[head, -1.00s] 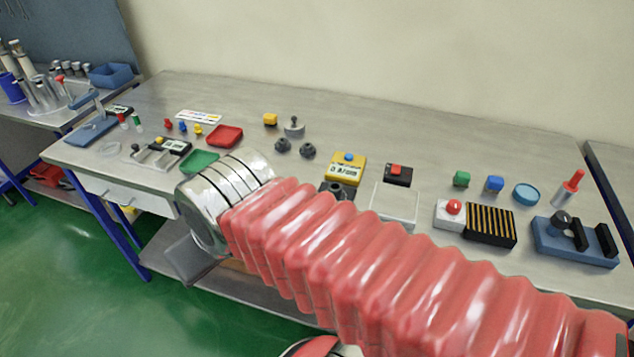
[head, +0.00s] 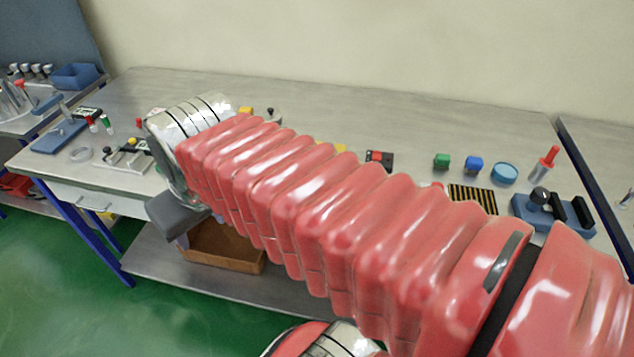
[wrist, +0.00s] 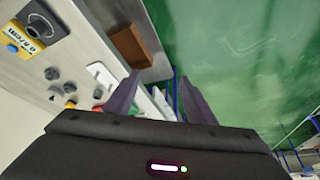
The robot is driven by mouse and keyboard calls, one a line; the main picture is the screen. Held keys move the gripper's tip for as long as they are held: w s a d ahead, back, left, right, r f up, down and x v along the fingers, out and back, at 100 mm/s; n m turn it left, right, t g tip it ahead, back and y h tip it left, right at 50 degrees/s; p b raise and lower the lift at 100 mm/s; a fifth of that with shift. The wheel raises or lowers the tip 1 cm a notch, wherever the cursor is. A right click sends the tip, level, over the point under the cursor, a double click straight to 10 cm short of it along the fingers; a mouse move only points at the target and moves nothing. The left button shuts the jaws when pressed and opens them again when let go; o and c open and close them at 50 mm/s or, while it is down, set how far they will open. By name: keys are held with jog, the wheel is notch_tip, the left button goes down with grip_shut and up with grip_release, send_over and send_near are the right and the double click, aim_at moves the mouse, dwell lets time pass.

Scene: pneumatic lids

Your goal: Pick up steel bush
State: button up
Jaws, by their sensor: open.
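My gripper (wrist: 159,78) is open in the wrist view, its two dark fingers apart with nothing held between them. I cannot tell for certain which part is the steel bush.
A metal fixture (head: 126,158) stands near the ring. A brown bin (head: 225,246) sits on the lower shelf. My arm hides the middle.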

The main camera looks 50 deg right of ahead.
jog(key=w+d+r+m+g, duration=0.1)
jog(key=w+d+m, duration=0.1)
jog(key=d, duration=0.6)
jog(key=w+d+r+m+g, duration=0.1)
jog(key=w+d+m+g, duration=0.1)
jog(key=d, duration=0.5)
jog(key=s+d+f+m+g, duration=0.1)
jog(key=s+d, duration=0.1)
jog(key=d, duration=0.6)
jog(key=s+d+f+m, duration=0.1)
jog(key=s+d+m, duration=0.1)
jog(key=d, duration=0.7)
jog(key=shift+d+f+m+g+y, duration=0.15)
jog(key=shift+d+m+g+y, duration=0.15)
jog(key=shift+g, duration=0.1)
jog(key=shift+f, duration=4.3)
jog(key=shift+f, duration=2.6)
